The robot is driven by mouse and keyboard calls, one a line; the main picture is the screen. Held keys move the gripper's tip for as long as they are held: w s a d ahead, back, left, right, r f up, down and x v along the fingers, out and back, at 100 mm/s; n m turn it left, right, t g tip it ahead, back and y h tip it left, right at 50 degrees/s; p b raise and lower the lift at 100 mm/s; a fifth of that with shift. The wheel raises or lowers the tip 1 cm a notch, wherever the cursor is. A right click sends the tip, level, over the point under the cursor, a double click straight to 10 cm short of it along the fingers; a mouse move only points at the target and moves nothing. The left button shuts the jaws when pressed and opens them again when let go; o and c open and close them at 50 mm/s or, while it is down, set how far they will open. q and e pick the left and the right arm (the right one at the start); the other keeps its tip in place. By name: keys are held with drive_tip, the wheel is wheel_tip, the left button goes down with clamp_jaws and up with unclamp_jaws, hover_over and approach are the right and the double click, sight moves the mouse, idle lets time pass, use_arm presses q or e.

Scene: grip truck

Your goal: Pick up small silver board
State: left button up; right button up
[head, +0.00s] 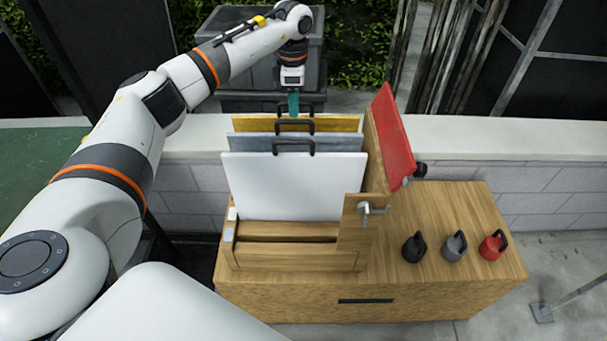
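Several upright boards with black handles stand in a wooden rack (290,258). The front one is white (292,185). Behind it is a silver-grey board (248,142), mostly hidden with only its top strip showing. Behind that is a gold board (343,123), also mostly hidden. My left gripper (293,104) points down above the back of the rack, with its teal fingertips close to the rear handles. I see the fingers edge-on, so I cannot tell their opening or whether they touch a handle. My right gripper is not in view.
A red board (392,137) leans on the rack's right side panel. A low wall (510,145) and grey bins (232,70) are behind.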

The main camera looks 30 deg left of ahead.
use_arm(q)
drive_tip(key=p, duration=0.1)
hover_over(295, 134)
drive_tip(key=f, duration=0.5)
drive_tip(key=shift+s+a, duration=0.1)
drive_tip(key=shift+s, duration=0.3)
drive_tip(key=shift+w+f, duration=0.15)
drive_tip(key=shift+f, duration=0.1)
drive_tip(key=shift+w+f+p, duration=0.1)
drive_tip(key=shift+f+p, duration=0.2)
drive_tip(key=shift+f, duration=0.05)
wheel_tip(295, 134, down, 4)
drive_tip(key=shift+w+r+p, duration=0.1)
drive_tip(key=shift+r+p, duration=0.1)
drive_tip(key=shift+p, duration=0.45)
drive_tip(key=shift+f, duration=0.55)
clamp_jaws()
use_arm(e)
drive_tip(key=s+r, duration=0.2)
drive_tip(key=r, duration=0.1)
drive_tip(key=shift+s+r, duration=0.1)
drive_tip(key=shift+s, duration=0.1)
